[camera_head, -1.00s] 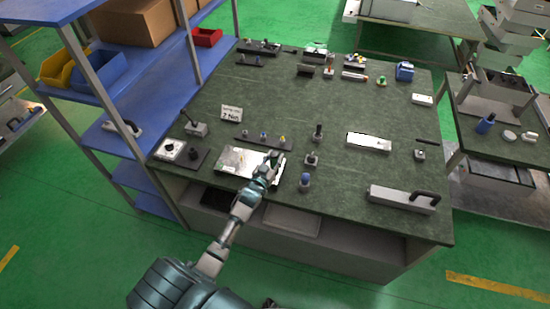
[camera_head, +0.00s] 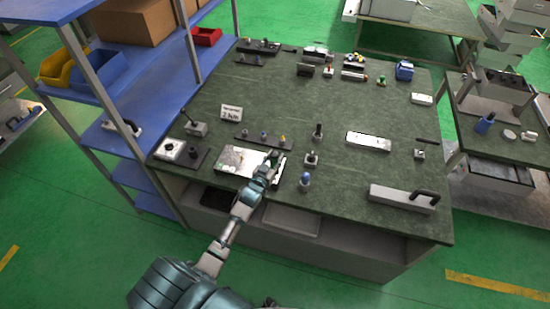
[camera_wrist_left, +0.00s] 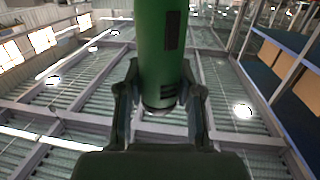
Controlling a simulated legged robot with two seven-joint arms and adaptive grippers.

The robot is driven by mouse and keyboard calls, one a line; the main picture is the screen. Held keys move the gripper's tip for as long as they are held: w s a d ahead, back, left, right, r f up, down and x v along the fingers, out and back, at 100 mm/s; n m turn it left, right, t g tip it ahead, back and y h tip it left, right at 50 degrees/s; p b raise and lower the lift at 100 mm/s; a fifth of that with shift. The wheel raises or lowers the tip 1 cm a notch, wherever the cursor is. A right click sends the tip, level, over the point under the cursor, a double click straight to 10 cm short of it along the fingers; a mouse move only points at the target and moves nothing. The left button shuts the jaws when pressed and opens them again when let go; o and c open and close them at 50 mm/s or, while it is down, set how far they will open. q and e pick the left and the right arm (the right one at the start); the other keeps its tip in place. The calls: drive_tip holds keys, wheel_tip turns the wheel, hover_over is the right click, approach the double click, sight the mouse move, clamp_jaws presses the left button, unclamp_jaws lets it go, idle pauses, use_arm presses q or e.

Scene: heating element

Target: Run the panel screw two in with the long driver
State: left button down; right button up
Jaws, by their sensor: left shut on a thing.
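The silver panel (camera_head: 236,158) lies flat on the green worktop near its front edge. My left gripper (camera_head: 270,170) is over the right part of the panel and covers some of it. It is shut on a green cylinder, probably the long driver's handle (camera_head: 274,158). In the left wrist view the green handle (camera_wrist_left: 163,45) stands between the two fingers (camera_wrist_left: 160,98), with ceiling beams behind. The driver's tip and the panel screw cannot be made out. Whether the driver touches the panel cannot be told. My right gripper is not in view.
A rail with small parts (camera_head: 262,139) lies behind the panel, near a "2 Nm" sign (camera_head: 231,114). A blue-topped part (camera_head: 305,181) stands right of the gripper. A grey case (camera_head: 402,198) lies at the front right. Blue shelving (camera_head: 150,110) stands left. The worktop's middle is fairly clear.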

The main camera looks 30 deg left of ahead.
sight(274, 153)
use_arm(q)
drive_tip(key=shift+a+f, duration=0.1)
idle(0.7)
drive_tip(key=shift+s+f, duration=0.1)
drive_tip(key=shift+f, duration=0.15)
idle(0.9)
drive_tip(key=shift+f, duration=0.15)
idle(1.0)
wheel_tip(274, 153, up, 3)
drive_tip(key=p, duration=0.2)
drive_tip(key=shift+r+p, duration=0.2)
drive_tip(key=shift+p, duration=0.1)
drive_tip(key=shift+a+r, duration=0.1)
drive_tip(key=shift+r, duration=1)
